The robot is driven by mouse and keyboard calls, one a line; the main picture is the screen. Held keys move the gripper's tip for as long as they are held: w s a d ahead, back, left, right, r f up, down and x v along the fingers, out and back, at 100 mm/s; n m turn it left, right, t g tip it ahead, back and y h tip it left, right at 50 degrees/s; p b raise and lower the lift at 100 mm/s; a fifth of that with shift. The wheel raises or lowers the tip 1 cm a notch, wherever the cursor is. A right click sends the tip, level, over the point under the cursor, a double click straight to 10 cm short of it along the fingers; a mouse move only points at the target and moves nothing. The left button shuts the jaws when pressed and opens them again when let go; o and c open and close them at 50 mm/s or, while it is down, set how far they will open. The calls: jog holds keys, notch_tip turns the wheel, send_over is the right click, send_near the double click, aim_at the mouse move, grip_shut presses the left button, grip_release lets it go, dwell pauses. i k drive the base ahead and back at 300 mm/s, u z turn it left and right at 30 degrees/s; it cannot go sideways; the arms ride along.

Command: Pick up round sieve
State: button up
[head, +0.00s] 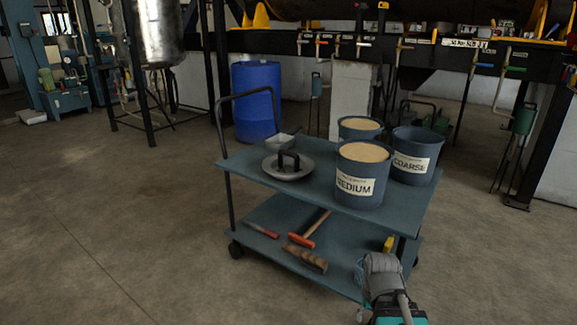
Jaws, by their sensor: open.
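A shallow, round grey piece with a dark upright handle lies flat on the left part of the cart's top shelf. It looks most like the round sieve (307,168), but no mesh can be made out. Grey links of my arm with a teal cap show at the bottom right, in front of the cart's near right corner. They are well apart from the round piece. My gripper's fingers do not show in this view.
The blue-grey cart (258,179) carries a MEDIUM bucket (362,190), a COARSE bucket (415,168), another filled bucket (360,125) and a small grey tray (279,141). A hammer (310,233) and brush (305,258) lie below. A blue drum (257,100) stands behind. Left floor is clear.

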aim_at(285, 165)
jog(key=u, duration=0.95)
jog(key=i, duration=1.35)
jog(key=z, duration=0.75)
